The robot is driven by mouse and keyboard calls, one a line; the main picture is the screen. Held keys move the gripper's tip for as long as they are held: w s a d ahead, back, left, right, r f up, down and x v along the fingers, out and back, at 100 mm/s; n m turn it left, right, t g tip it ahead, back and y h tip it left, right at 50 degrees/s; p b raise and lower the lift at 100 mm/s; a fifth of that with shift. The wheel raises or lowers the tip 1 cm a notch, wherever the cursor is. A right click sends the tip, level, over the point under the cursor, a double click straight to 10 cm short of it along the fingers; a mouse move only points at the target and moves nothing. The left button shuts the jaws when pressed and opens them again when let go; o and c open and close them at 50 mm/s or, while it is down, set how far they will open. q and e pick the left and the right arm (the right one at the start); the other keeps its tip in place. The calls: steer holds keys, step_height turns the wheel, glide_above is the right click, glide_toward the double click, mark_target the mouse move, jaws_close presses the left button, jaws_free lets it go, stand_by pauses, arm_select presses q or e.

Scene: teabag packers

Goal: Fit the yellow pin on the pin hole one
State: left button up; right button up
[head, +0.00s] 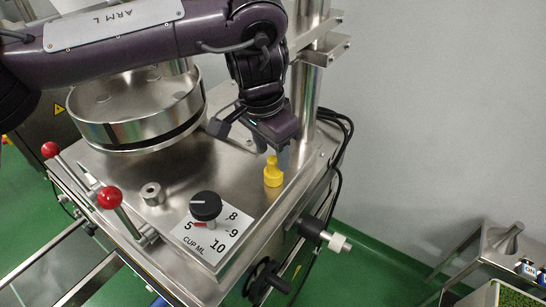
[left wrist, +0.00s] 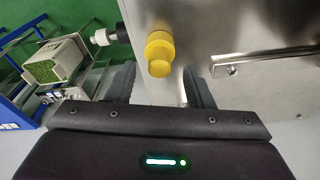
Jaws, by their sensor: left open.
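The yellow pin (head: 272,172) stands upright on the steel machine top, near its right edge in the head view. It also shows in the left wrist view (left wrist: 159,54), ahead of the fingers and roughly between them. My left gripper (head: 268,150) is open just behind and above the pin; its fingers also show in the left wrist view (left wrist: 160,86). I cannot tell whether they touch the pin. A small steel ring with a hole (head: 153,194) sits on the machine top to the left, apart from the pin; no label on it can be read. My right gripper is not in view.
A black dial (head: 206,206) stands on a numbered plate (head: 212,240) in front of the pin. Red-knobbed levers (head: 110,197) are at the left, and a round steel drum (head: 135,112) is behind. A steel column (head: 306,90) rises close behind my gripper.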

mark_target(269, 162)
arm_select(q)
steer(key=r, duration=0.5)
steer(key=shift+s+a, duration=0.25)
steer(key=shift+s, duration=0.05)
